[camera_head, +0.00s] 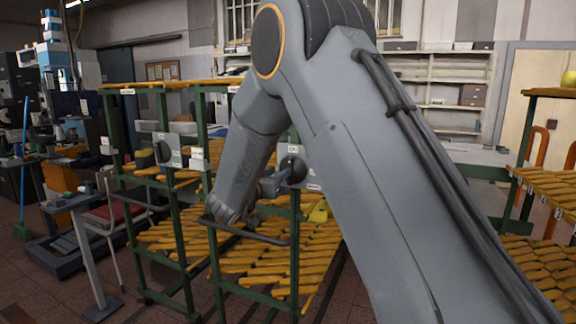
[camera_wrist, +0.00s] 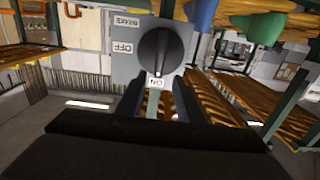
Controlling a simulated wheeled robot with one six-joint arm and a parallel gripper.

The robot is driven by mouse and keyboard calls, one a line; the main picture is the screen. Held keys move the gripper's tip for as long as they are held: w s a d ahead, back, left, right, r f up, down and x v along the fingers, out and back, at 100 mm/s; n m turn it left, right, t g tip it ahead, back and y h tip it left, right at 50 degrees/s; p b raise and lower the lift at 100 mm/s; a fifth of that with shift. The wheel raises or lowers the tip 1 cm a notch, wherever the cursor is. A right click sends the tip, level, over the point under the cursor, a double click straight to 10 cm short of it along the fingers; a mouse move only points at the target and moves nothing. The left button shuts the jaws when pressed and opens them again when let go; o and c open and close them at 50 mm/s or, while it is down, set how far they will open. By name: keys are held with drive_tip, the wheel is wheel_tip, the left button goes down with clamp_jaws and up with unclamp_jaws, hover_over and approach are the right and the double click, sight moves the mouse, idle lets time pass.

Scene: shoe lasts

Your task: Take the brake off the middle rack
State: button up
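The middle rack (camera_head: 296,262) has green posts and shelves of yellow-brown shoe lasts. Its grey brake box, with a round black knob (camera_head: 292,168), is on its front right post. In the wrist view the grey brake panel (camera_wrist: 124,68) appears upside down, with BRAKE, OFF and ON labels. Its black knob (camera_wrist: 160,50) has its white mark toward ON. My gripper (camera_head: 274,184) is just in front of this box, partly hidden by my arm. In the wrist view my gripper (camera_wrist: 158,92) looks open, its fingers apart below the knob. No contact is visible.
A similar rack (camera_head: 109,130) with its own brake box (camera_head: 168,150) stands to the left. Another rack (camera_head: 540,92) stands at the right edge. A dark bar (camera_head: 245,232) crosses below my gripper. A small stand (camera_head: 70,203) and a chair (camera_head: 112,215) are farther left.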

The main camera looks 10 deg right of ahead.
sight(289, 165)
drive_tip(key=p+x, duration=0.2)
drive_tip(key=x, duration=0.5)
drive_tip(key=shift+w+d, duration=0.2)
drive_tip(key=shift+d, duration=0.05)
clamp_jaws()
